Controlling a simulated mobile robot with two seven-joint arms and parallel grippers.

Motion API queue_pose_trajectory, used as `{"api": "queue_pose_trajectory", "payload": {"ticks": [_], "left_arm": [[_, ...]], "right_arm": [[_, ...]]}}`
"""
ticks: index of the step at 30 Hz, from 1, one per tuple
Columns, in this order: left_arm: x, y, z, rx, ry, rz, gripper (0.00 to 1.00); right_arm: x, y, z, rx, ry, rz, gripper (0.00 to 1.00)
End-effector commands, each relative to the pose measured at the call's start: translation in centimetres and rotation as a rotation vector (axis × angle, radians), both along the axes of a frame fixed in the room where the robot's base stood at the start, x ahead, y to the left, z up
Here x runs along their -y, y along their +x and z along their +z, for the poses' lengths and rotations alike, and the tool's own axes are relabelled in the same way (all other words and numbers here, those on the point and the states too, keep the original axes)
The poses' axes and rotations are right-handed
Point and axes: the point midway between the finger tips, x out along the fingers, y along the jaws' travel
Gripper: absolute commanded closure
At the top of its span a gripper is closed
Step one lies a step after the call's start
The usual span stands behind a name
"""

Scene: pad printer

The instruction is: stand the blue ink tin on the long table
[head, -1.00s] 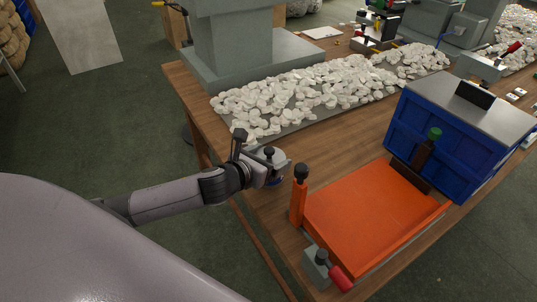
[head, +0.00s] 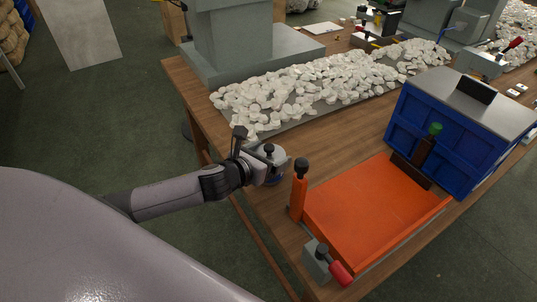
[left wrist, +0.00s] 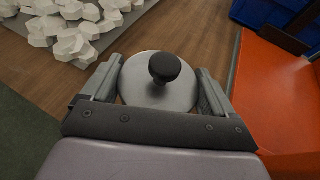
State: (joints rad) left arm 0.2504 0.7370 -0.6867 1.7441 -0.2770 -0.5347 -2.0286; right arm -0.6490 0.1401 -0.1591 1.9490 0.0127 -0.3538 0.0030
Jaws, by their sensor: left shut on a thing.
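The blue ink tin (head: 275,181) shows a strip of blue wall under a round grey lid with a black knob. In the left wrist view the tin's lid (left wrist: 160,88) lies between the two fingers, seen from above. My left gripper (head: 267,163) is shut on the tin at the near left edge of the long table (head: 332,153). The tin looks upright. Its base is mostly hidden, so I cannot tell whether it touches the wood. My right gripper is not in view.
An orange tray-like fixture (head: 370,210) with an orange post (head: 298,195) stands just right of the tin. A clamp with a red handle (head: 341,273) is at its near corner. White pieces (head: 300,95) lie heaped behind. A blue crate (head: 435,135) stands at right. Bare wood lies between.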

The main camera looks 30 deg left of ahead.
Motion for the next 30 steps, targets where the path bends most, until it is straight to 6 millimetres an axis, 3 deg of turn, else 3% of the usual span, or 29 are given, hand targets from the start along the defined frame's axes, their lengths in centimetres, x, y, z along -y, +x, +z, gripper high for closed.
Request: {"api": "queue_pose_trajectory", "payload": {"ticks": [18,19,30], "left_arm": [[0.04,0.04,-0.70,0.002,-0.001,-0.001,0.62],[0.04,0.04,-0.65,0.002,-0.001,-0.001,0.03],[0.02,-0.03,-0.29,-0.001,0.000,0.000,0.00]], "right_arm": [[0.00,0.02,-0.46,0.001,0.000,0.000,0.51],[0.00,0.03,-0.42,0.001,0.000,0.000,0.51],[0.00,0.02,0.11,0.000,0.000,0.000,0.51]]}}
